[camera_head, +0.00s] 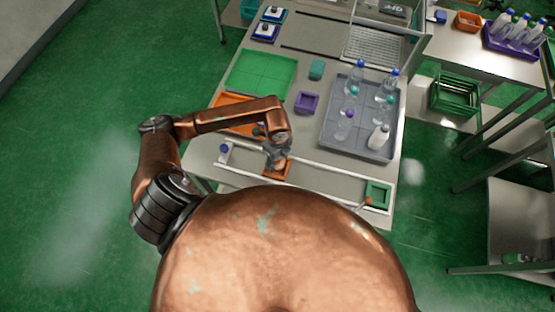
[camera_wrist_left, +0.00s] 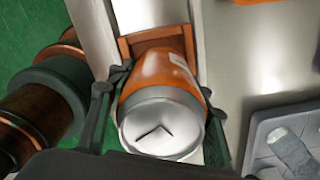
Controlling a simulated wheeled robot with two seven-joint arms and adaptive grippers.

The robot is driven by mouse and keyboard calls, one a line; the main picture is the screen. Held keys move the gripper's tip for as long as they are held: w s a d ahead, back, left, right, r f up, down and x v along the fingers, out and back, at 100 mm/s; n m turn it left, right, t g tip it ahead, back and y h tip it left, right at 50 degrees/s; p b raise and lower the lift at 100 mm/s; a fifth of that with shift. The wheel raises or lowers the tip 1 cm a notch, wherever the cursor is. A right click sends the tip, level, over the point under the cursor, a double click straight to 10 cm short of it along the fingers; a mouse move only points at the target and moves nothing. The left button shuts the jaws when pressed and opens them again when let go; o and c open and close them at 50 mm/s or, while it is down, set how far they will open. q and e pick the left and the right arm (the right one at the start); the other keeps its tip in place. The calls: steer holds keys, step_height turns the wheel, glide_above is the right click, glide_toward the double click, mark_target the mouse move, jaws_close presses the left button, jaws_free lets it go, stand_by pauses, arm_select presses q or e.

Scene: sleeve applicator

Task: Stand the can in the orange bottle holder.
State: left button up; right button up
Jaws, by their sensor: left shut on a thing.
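The can (camera_wrist_left: 165,105) is orange with a silver lid, and its lid faces the left wrist camera. My left gripper (camera_head: 276,160) is shut on it; in the left wrist view a dark finger lies on each side of the can. The orange bottle holder (camera_head: 286,173) is a small square box between the white rails near the table's front edge. Its orange wall (camera_wrist_left: 150,37) shows just beyond the can in the left wrist view. The can is over or inside the holder; its lower end is hidden, so I cannot tell whether it touches the bottom. My right gripper is out of view.
A green holder (camera_head: 388,193) stands at the right end of the rails. A blue-capped bottle (camera_head: 224,153) stands at the left end. A grey tray (camera_head: 334,146) with several bottles, a purple box (camera_head: 307,102) and a green tray (camera_head: 240,84) lie behind.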

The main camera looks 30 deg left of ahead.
arm_select(q)
steer(key=shift+f+b, duration=0.75)
steer(key=shift+f, duration=0.55)
steer(key=o, duration=1.6)
steer(key=shift+c, duration=0.2)
steer(key=o, duration=0.5)
steer(key=shift+r, duration=0.15)
steer(key=shift+r+p, duration=3.5)
steer(key=shift+r, duration=0.9)
